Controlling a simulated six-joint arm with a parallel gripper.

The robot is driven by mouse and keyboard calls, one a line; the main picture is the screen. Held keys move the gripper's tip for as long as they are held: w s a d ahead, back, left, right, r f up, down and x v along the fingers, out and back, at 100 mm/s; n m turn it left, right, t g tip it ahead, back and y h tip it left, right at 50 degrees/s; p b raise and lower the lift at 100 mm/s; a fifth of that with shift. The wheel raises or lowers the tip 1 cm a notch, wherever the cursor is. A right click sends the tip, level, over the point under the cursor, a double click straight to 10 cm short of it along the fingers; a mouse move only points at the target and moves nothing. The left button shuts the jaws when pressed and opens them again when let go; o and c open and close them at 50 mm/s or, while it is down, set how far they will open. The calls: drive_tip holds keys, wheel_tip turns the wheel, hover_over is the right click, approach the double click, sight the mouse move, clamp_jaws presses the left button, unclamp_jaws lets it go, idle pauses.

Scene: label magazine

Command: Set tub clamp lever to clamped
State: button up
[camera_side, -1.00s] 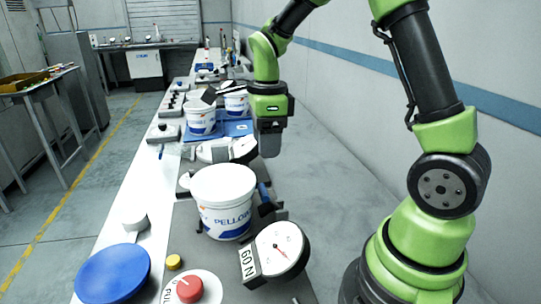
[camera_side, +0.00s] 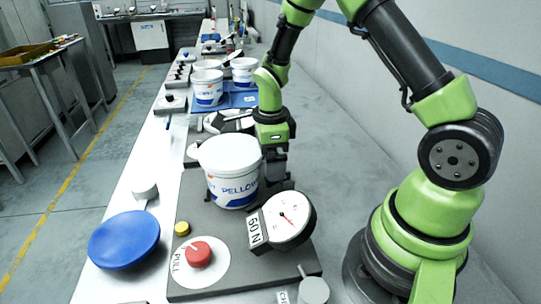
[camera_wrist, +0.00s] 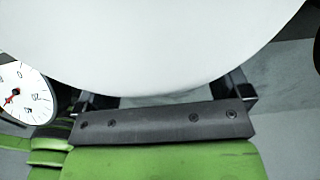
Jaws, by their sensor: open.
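A white tub (camera_side: 229,172) with blue lettering stands upright on a grey base plate (camera_side: 190,212). Its pale lid (camera_wrist: 165,40) fills the upper part of the wrist view. My gripper (camera_side: 274,178) is low at the tub's right side, behind the gauge. Its fingers are spread apart in the wrist view (camera_wrist: 164,98), partly under the lid's edge. The tub clamp lever is not clearly visible now; the gripper and tub cover the place where a blue handle showed earlier. I cannot tell its position or whether a finger touches it.
A round dial gauge (camera_side: 288,217) marked 60 N sits close in front of my gripper. A red knob (camera_side: 198,253), a yellow button (camera_side: 182,229) and a blue disc (camera_side: 124,239) are nearer the camera. More tubs (camera_side: 207,88) stand farther back on a blue tray.

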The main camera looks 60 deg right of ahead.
drive_tip(key=shift+c, duration=0.2)
drive_tip(key=c, duration=1.3)
drive_tip(key=shift+o, duration=0.2)
drive_tip(key=shift+s+d, duration=0.1)
drive_tip(key=shift+r, duration=0.1)
drive_tip(key=o, duration=1.3)
wheel_tip(320, 180, up, 10)
drive_tip(key=shift+s, duration=0.15)
